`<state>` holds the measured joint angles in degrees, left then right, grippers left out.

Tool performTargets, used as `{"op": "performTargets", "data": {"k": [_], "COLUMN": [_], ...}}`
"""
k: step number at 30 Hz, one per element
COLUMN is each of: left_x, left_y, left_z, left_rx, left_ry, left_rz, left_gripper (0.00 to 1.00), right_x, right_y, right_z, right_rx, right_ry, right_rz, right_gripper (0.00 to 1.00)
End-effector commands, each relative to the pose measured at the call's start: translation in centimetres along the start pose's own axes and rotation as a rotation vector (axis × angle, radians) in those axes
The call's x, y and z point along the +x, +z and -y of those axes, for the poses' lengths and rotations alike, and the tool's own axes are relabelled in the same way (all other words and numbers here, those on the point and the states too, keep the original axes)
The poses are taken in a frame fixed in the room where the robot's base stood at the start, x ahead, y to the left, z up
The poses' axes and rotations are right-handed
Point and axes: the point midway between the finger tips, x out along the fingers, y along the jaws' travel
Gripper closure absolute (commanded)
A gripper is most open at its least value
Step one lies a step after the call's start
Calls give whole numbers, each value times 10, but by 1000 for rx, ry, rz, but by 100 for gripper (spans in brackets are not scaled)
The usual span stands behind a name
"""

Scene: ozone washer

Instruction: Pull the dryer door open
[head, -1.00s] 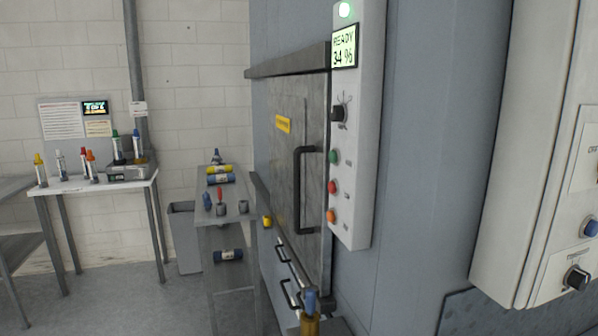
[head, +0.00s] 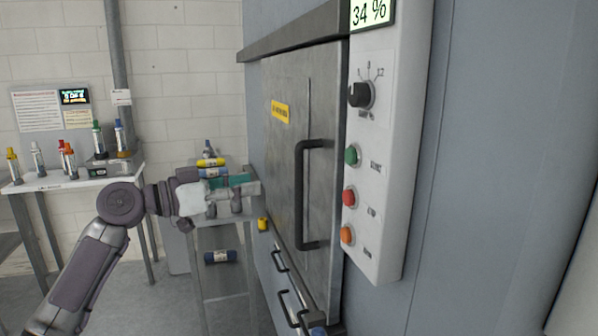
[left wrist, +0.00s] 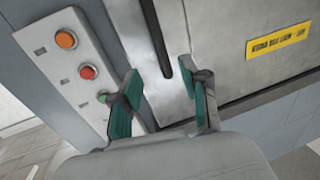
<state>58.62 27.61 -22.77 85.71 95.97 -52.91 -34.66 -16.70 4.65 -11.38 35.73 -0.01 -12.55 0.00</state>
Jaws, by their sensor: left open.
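The dryer door (head: 280,150) is a grey metal panel with a yellow label and looks closed. Its black vertical bar handle (head: 301,195) is near the door's right edge. My left gripper (head: 248,181) comes in from the left, open and empty, with teal finger pads pointing toward the handle. A gap shows between its fingertips and the handle. In the left wrist view the handle (left wrist: 156,38) lies ahead, roughly between the spread fingers (left wrist: 165,90). The door (left wrist: 225,45) with its label fills the right there. My right gripper is not in view.
A white control panel (head: 390,190) with a knob and green, red and orange buttons stands right of the door. Small drawer handles (head: 288,308) are below. A grey cart (head: 222,285) with bottles is behind my gripper. A table (head: 95,178) with bottles stands at left.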

Motion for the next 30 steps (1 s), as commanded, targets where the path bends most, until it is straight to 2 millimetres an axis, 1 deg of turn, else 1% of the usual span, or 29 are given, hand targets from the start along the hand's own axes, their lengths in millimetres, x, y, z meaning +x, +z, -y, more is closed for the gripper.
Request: {"op": "performTargets", "data": {"k": [1,3,6,10,15,18,21,30], "left_x": [10,24,47,74,103,113,119,122], "left_y": [-4,-5,-5,-5,-3,-2,-1,1], "left_z": [0,0,0,0,1,1,2,2], "left_rx": [-2,-4,-4,-5,-5,-5,-4,-2], "left_ry": [2,2,1,-1,-2,-3,-3,-4], "left_rz": [1,0,0,1,1,0,1,1], "left_gripper": [55,55,55,55,55,55,55,55], "right_x": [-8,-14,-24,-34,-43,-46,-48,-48], "right_y": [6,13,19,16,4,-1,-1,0], "right_z": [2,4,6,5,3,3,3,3], "right_rx": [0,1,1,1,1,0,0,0], "right_ry": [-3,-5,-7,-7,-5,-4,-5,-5], "right_rz": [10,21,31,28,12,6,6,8], "right_gripper": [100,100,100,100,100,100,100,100]}}
